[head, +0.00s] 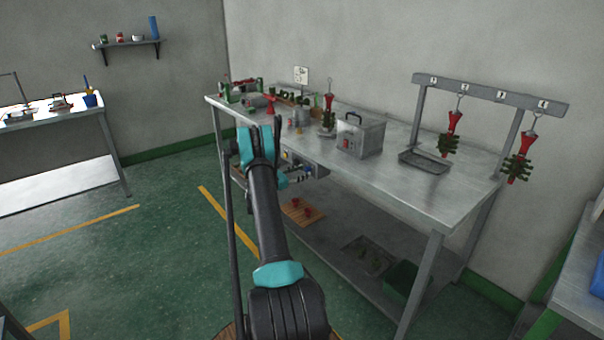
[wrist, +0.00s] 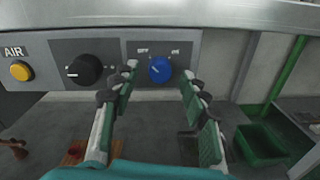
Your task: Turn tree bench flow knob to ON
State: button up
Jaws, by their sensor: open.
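In the wrist view a blue knob (wrist: 160,69) sits on a dark panel under the bench's front edge. Labels that look like OFF and ON stand above it at left and right. Its pale pointer mark leans up and left, toward the OFF side. My gripper (wrist: 160,76) is open, with one finger at each side of the knob and a gap visible on both sides. I cannot tell how far the fingertips are from the panel.
Left of the blue knob are a black knob (wrist: 84,70) and a yellow button (wrist: 20,71) marked AIR. A green bin (wrist: 262,144) stands on the lower shelf at right. A metal box (head: 360,136) and a tray (head: 425,162) sit on the bench top.

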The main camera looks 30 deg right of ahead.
jog(key=shift+d, duration=0.15)
jog(key=shift+c, duration=0.3)
grip_shut()
